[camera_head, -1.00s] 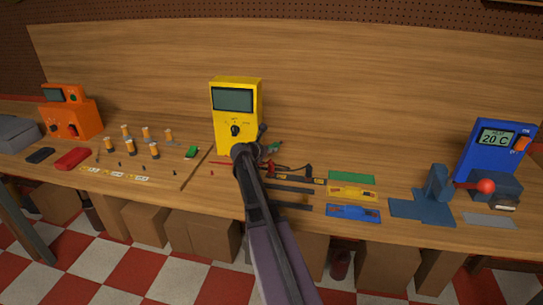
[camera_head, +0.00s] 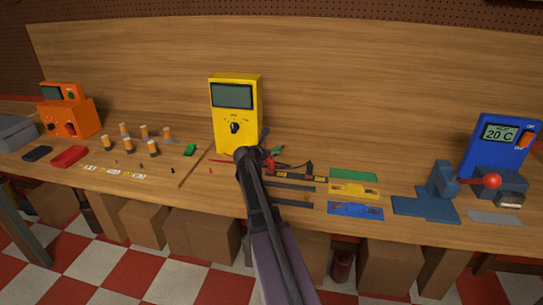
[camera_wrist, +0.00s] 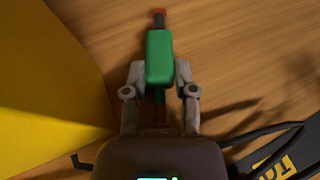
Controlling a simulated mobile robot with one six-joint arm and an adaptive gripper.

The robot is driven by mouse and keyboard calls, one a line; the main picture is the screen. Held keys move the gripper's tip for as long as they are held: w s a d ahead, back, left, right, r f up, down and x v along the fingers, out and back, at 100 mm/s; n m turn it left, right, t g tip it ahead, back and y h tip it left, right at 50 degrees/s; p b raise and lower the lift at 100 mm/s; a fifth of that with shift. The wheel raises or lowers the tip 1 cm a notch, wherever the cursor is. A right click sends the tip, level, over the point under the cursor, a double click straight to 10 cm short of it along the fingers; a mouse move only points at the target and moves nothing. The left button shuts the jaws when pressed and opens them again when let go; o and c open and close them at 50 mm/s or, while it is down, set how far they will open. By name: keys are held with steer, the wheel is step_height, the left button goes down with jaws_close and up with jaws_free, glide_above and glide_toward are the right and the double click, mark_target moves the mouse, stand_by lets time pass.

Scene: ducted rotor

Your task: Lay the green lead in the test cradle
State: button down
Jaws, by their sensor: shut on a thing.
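The green lead (camera_wrist: 160,58) has a green block body with dark ends and reddish tips. My gripper (camera_wrist: 160,75) is shut on it, one grey finger on each side, above the wooden bench. In the head view my gripper (camera_head: 267,157) is small and partly hidden by my arm, just right of the yellow meter's base. A green bit at its tip (camera_head: 277,150) looks like the lead. A dark stand with red parts (camera_head: 300,168) lies just right of my gripper; I cannot tell whether it is the test cradle.
The yellow meter (camera_head: 235,95) stands close on the left and fills the left of the wrist view (camera_wrist: 45,90). Black cables (camera_wrist: 250,132) and a dark labelled strip (camera_wrist: 290,155) lie at lower right. Flat coloured trays (camera_head: 355,191) and a blue press (camera_head: 440,180) stand further right.

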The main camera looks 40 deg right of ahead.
steer(key=shift+f, duration=0.15)
steer(key=c, duration=0.7)
jaws_free()
steer(key=shift+r, duration=0.2)
steer(key=shift+s+a+r, duration=0.1)
steer(key=shift+a+r, duration=0.05)
steer(key=shift+a, duration=0.1)
steer(key=p+v, duration=0.4)
steer(key=v, duration=0.7)
steer(key=shift+a+r+p, duration=0.1)
steer(key=shift+a+p, duration=0.1)
steer(key=shift+p, duration=0.1)
